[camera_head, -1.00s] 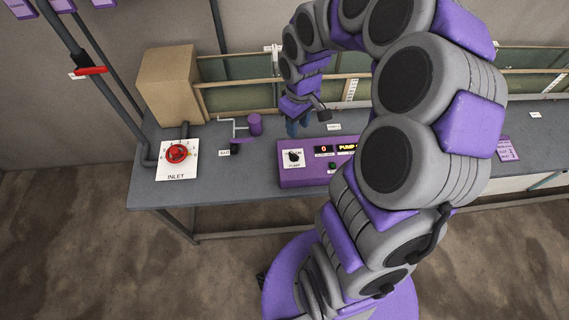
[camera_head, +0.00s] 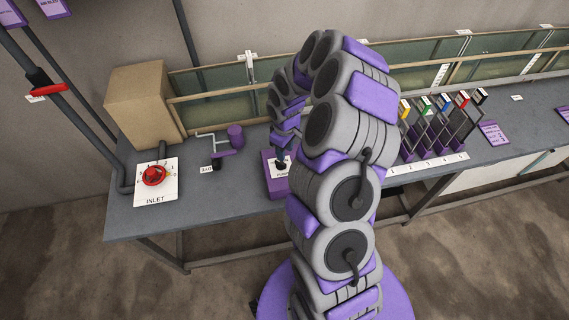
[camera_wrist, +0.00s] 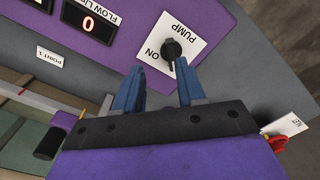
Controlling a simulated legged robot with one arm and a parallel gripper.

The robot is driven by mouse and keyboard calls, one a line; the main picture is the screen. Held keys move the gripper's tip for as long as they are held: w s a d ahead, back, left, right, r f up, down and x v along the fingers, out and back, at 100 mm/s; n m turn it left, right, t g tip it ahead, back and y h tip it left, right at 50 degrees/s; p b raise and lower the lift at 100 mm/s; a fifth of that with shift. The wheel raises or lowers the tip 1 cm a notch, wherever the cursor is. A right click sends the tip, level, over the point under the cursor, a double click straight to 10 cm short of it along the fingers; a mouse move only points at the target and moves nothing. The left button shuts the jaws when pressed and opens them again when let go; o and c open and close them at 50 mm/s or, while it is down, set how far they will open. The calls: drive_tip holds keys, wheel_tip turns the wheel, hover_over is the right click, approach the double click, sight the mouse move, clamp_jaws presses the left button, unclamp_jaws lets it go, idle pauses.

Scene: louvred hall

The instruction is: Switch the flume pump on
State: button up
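The flume pump switch is a black rotary knob (camera_wrist: 172,50) on a white plate (camera_wrist: 160,62) marked PUMP and ON, on a purple control box (camera_wrist: 140,20). In the head view the knob (camera_head: 281,165) shows at the left end of the box (camera_head: 270,183), most of which my arm hides. My gripper (camera_wrist: 157,75) is open, its two blue fingers apart, with the knob just beyond and between their tips in the wrist view. I cannot tell whether the fingers touch it. A red 0 display (camera_wrist: 97,28) is lit beside the plate.
A red INLET valve wheel (camera_head: 154,175) is left on the bench (camera_head: 225,190). Several coloured-top gate panels (camera_head: 430,130) stand right. A glass-sided flume (camera_head: 220,110) runs behind.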

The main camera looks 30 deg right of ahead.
sight(281, 163)
drive_tip(key=a+f+b, duration=0.1)
drive_tip(key=f, duration=0.1)
drive_tip(key=a+f, duration=0.2)
drive_tip(key=shift+a+f+b, duration=0.15)
drive_tip(key=shift+f+b, duration=0.05)
drive_tip(key=shift+b, duration=0.15)
drive_tip(key=shift+d+f, duration=0.4)
drive_tip(key=shift+d, duration=0.3)
drive_tip(key=shift+d+f, duration=0.35)
drive_tip(key=shift+d, duration=0.3)
drive_tip(key=shift+a, duration=0.8)
drive_tip(key=shift+c, duration=0.3)
drive_tip(key=shift+a, duration=0.25)
drive_tip(key=shift+c, duration=1.4)
drive_tip(key=shift+s+d, duration=0.1)
drive_tip(key=shift+d, duration=0.4)
clamp_jaws()
drive_tip(key=shift+a, duration=0.1)
